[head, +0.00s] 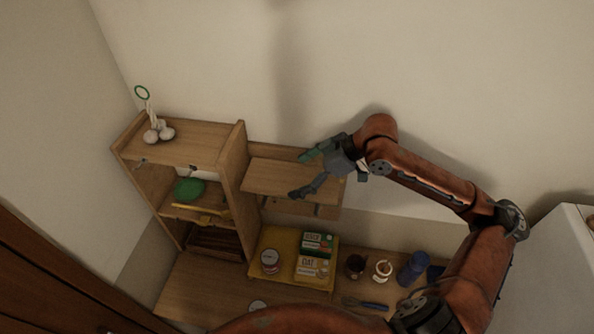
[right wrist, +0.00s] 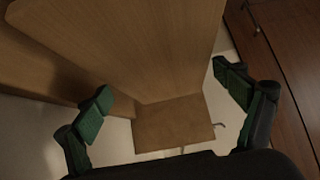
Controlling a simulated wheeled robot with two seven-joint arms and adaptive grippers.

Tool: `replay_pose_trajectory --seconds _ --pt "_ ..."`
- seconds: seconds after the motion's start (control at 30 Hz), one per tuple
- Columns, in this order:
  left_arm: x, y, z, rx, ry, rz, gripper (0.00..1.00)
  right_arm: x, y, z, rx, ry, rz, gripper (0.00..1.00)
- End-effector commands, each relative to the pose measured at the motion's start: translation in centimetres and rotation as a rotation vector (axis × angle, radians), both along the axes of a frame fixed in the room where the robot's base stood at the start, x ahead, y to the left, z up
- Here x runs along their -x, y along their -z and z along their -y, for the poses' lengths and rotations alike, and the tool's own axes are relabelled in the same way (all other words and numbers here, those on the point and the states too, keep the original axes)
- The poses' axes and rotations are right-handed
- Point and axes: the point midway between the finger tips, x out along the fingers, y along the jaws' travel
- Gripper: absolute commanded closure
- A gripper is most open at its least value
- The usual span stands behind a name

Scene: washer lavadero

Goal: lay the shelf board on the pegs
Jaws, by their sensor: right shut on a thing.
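The shelf board (head: 272,178) is a flat wooden plank to the right of the small wooden cabinet, in the head view. It looks about level. My right gripper (head: 303,174) is shut on it from the right, with one finger by the back edge and one by the front edge. The right wrist view shows both fingers (right wrist: 165,90) wide apart across wooden surfaces; I cannot tell there which surface is the board. A short wooden piece (head: 327,212) shows below the board. The pegs are not clearly visible, and whether the board touches them cannot be told. My left gripper is out of view.
The wooden cabinet (head: 240,195) stands close to the board's left end, with garlic (head: 158,132) on top. A pale wall is behind.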

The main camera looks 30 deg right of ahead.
Motion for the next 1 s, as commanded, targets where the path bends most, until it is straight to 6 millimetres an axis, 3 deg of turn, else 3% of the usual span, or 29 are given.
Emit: replay_pose_trajectory --seconds 0.27,0.63,1.0 --pt "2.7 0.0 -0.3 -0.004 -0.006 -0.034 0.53 -0.1 -0.2 0.0 -0.001 -0.001 0.002 0.43" --pt "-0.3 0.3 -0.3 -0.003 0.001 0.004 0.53 0.2 2.1 0.2 -0.003 0.004 0.001 0.43" --pt "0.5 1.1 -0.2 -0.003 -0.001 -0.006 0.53 0.1 5.4 0.2 -0.002 0.004 0.002 0.43"
